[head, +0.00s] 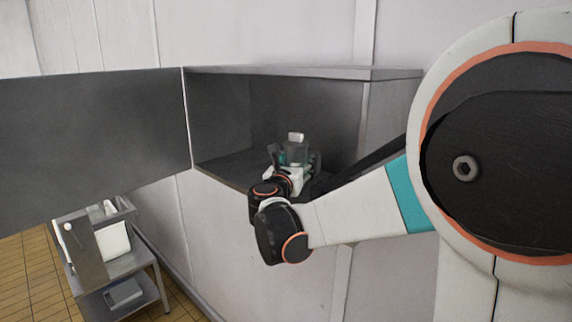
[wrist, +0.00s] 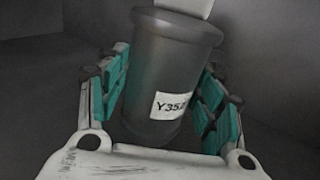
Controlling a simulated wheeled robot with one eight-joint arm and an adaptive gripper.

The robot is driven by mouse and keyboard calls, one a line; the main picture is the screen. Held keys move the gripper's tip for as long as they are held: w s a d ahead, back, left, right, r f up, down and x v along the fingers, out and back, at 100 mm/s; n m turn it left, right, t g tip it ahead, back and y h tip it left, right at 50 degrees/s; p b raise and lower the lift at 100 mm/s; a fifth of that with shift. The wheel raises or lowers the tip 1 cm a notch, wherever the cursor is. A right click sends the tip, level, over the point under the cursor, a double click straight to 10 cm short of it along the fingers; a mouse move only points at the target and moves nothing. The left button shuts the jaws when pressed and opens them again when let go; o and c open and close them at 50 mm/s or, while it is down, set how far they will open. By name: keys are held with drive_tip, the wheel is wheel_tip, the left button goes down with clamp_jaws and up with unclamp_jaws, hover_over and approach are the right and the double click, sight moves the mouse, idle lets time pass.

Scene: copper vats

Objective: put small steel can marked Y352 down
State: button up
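The small steel can (wrist: 160,70) is a dark grey cylinder with a flared rim and a white label reading Y352. In the wrist view it stands between the two teal-padded fingers of my gripper (wrist: 160,95), tilted slightly in the picture. The left pad lies close along the can; a narrow gap seems to show at the right, so I cannot tell whether both pads press on it. In the head view the can (head: 296,153) is small and partly hidden by my gripper (head: 294,160), inside the open wall cabinet (head: 305,73). Whether its base touches the cabinet floor is hidden.
The cabinet door (head: 90,125) is swung wide open to the left. A white block sits at the can's top (wrist: 190,6). A steel table (head: 125,265) with white items stands below left. The cabinet floor (head: 225,165) left of my gripper is clear.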

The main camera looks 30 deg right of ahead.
idle(0.3)
drive_tip(key=shift+r, duration=0.2)
drive_tip(key=b+v, duration=0.1)
drive_tip(key=v, duration=1.1)
drive_tip(key=shift+s+b, duration=0.1)
drive_tip(key=shift+b, duration=0.3)
drive_tip(key=shift+f, duration=0.1)
